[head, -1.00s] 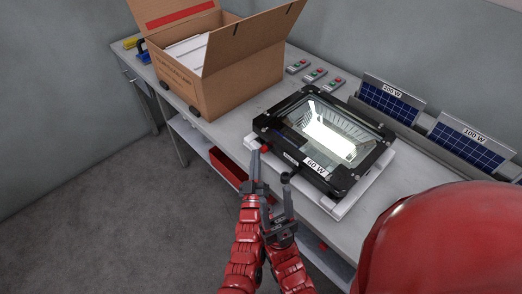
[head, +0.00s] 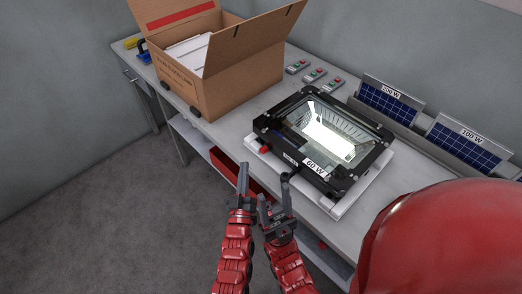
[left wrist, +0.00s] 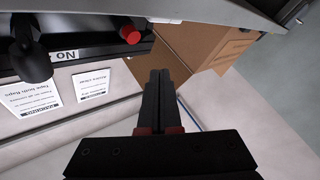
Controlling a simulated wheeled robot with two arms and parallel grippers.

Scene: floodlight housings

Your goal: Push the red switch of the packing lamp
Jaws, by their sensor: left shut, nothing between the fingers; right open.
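The packing lamp (head: 381,158) is a black floodlight with a glass front, lying on a white pad on the bench. Its panel is lit brightly, and its front edge bears a "60 W" label. The red switch (head: 264,149) sits on its near left side and also shows in the left wrist view (left wrist: 131,34). My left gripper (head: 242,178) is shut and empty, in front of the bench edge, below and left of the switch and apart from it. Its shut fingers show in the left wrist view (left wrist: 158,75). My right gripper (head: 274,190) is open and empty beside it, near the lamp's front edge.
An open cardboard box (head: 243,75) stands left of the lamp. Several small control boxes with red and green buttons (head: 314,76) lie behind it. Solar panels labelled 200 W (head: 388,103) and 100 W (head: 464,146) stand at right. A red bin (head: 229,168) is under the bench.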

